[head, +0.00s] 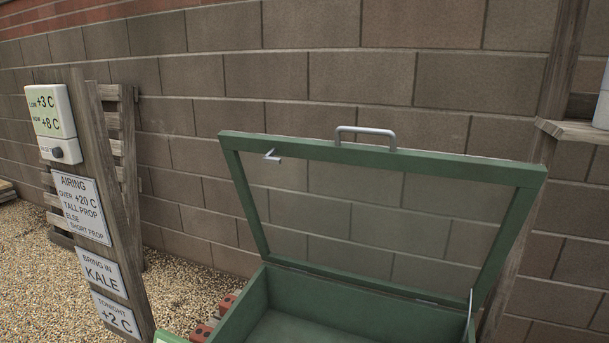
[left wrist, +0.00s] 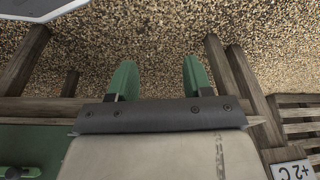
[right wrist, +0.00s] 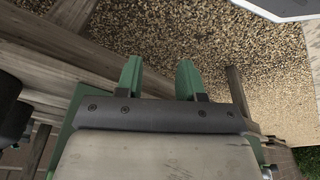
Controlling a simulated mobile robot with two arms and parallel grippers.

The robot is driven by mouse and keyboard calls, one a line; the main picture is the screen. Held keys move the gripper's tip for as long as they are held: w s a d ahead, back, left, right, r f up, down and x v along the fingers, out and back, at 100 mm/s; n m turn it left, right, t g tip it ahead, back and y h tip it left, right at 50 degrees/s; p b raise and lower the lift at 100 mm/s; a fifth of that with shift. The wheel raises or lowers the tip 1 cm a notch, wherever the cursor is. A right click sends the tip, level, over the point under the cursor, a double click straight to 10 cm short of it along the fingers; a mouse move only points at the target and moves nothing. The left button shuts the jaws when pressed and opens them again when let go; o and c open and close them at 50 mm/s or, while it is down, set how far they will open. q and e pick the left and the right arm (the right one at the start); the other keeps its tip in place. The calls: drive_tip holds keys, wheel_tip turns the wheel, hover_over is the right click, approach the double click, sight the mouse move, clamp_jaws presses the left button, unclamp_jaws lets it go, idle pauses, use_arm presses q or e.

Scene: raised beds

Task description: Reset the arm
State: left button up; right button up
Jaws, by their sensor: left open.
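My left gripper (left wrist: 158,76) shows in the left wrist view with its two green fingers apart. Nothing is between them, and gravel lies beyond. My right gripper (right wrist: 160,77) shows in the right wrist view, also with its green fingers apart and nothing between them. Wooden beams and gravel are beyond it. Neither gripper shows in the head view, so where the arms stand relative to the green box cannot be seen there.
A green cold frame (head: 254,303) stands with its clear lid (head: 387,155) raised before a block wall (head: 330,90). A wooden post (head: 110,225) with signs and a thermometer display (head: 51,111) stands at left. A wooden shelf (head: 575,131) is at right. Gravel (head: 178,287) covers the ground.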

use_arm(q)
drive_tip(key=s+a+f+p, duration=0.1)
drive_tip(key=s+f+p, duration=0.2)
drive_tip(key=s+p, duration=0.3)
drive_tip(key=s+a+f+g+p, duration=0.1)
drive_tip(key=s+f+p, duration=0.3)
drive_tip(key=s, duration=0.8)
drive_tip(key=shift+a+f+g+p, duration=0.3)
drive_tip(key=shift+a+p, duration=0.3)
drive_tip(key=shift+p, duration=0.4)
use_arm(e)
drive_tip(key=s+d+f, duration=0.1)
drive_tip(key=s+f, duration=0.2)
drive_tip(key=s, duration=0.6)
drive_tip(key=s+d+f+g, duration=0.1)
drive_tip(key=s+f, duration=0.3)
drive_tip(key=s, duration=0.5)
drive_tip(key=shift+d+f+g, duration=0.3)
drive_tip(key=shift+d, duration=0.3)
drive_tip(key=shift+c, duration=0.3)
